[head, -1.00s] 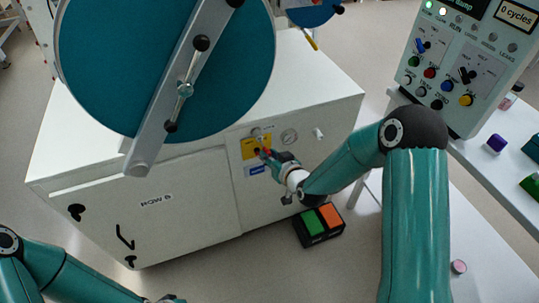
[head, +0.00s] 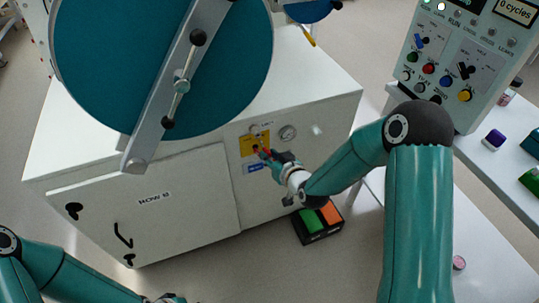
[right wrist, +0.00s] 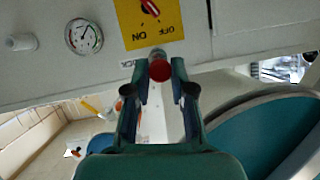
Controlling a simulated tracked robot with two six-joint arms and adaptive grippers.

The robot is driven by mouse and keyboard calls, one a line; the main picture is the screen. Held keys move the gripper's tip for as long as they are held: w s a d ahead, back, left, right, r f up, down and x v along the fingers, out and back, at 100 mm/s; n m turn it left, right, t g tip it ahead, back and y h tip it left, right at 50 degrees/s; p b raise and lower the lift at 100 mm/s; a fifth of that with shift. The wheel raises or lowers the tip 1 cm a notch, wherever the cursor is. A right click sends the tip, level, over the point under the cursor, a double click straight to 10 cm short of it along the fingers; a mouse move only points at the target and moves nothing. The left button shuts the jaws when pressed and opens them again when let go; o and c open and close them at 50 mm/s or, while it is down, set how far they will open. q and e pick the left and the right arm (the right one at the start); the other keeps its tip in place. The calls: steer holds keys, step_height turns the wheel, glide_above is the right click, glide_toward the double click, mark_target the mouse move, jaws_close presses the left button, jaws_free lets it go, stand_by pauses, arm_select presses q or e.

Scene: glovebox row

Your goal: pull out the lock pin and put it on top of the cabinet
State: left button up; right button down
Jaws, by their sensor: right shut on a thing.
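The lock pin (right wrist: 159,70) shows in the right wrist view as a red round end in front of a grey cylinder, beside the partly hidden LOCK label. My right gripper (right wrist: 162,68) is shut on its red end. In the head view my right gripper (head: 265,154) is at the cabinet's front panel by the yellow switch plate (head: 247,146). I cannot tell how far the pin sits in its socket. The white cabinet's top (head: 320,85) shows bare at the right of the big teal disc. Only a tip of my left gripper (head: 172,298) shows at the bottom edge.
The large teal disc (head: 110,60) with its grey bar (head: 160,100) stands over the cabinet's left part. A gauge (head: 288,132) is right of the switch plate. A green and orange pedal box (head: 318,222) lies on the floor. A control box (head: 470,60) stands at the right.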

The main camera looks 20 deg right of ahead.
steer(key=s+b, duration=0.1)
steer(key=s, duration=0.3)
steer(key=shift+s+d+b, duration=0.1)
steer(key=shift+b, duration=0.25)
stand_by(0.4)
steer(key=s+r+p, duration=0.1)
steer(key=r+m+h+p, duration=0.1)
steer(key=r+p, duration=0.1)
steer(key=s+r+h+p, duration=0.1)
steer(key=shift+s+a+r+m, duration=0.2)
steer(key=shift+s+r+m, duration=0.1)
steer(key=shift+r+m, duration=0.1)
